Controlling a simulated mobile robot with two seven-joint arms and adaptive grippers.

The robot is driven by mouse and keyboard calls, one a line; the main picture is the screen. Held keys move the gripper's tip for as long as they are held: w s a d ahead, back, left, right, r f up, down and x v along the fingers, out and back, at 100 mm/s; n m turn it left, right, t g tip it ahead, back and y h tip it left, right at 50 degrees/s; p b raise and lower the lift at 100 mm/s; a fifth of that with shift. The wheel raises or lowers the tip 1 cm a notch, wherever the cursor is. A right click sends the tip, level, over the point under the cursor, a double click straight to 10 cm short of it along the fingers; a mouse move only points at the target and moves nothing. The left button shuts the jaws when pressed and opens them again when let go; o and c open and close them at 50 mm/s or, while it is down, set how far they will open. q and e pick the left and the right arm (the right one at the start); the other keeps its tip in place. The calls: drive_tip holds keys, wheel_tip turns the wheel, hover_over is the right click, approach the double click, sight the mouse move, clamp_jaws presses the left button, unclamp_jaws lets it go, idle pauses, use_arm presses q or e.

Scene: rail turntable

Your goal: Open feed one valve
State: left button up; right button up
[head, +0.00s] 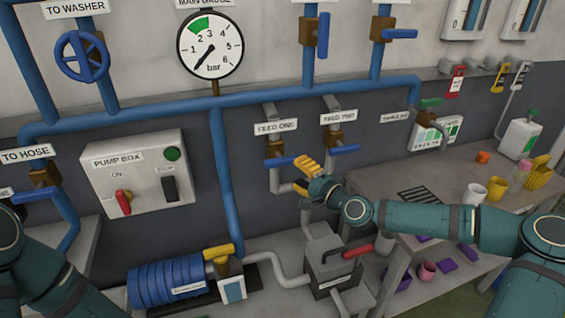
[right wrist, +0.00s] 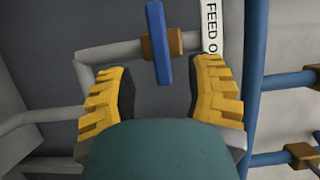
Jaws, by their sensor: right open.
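The feed one valve has a brown body (head: 271,148) and a blue lever (head: 281,162) under the FEED ONE label (head: 276,127). The lever lies crosswise to its vertical grey pipe. My right gripper (head: 301,176) is open, just right of and slightly below the lever. In the right wrist view, the blue lever (right wrist: 159,45) and brown body (right wrist: 176,42) show ahead of the yellow fingers (right wrist: 166,90), near the middle of the gap. Nothing is between the fingertips, and the lever looks untouched. My left arm shows at the lower left, its gripper out of view.
The neighbouring feed two valve lever (head: 343,149) sits close to the right of my right gripper. A grey box with a red handle (head: 357,247) stands below. A pump box (head: 143,173) hangs left. A table with cups (head: 474,194) stands right.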

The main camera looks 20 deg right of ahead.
sight(285, 163)
drive_tip(key=x, duration=0.7)
drive_tip(key=shift+w, duration=0.1)
clamp_jaws()
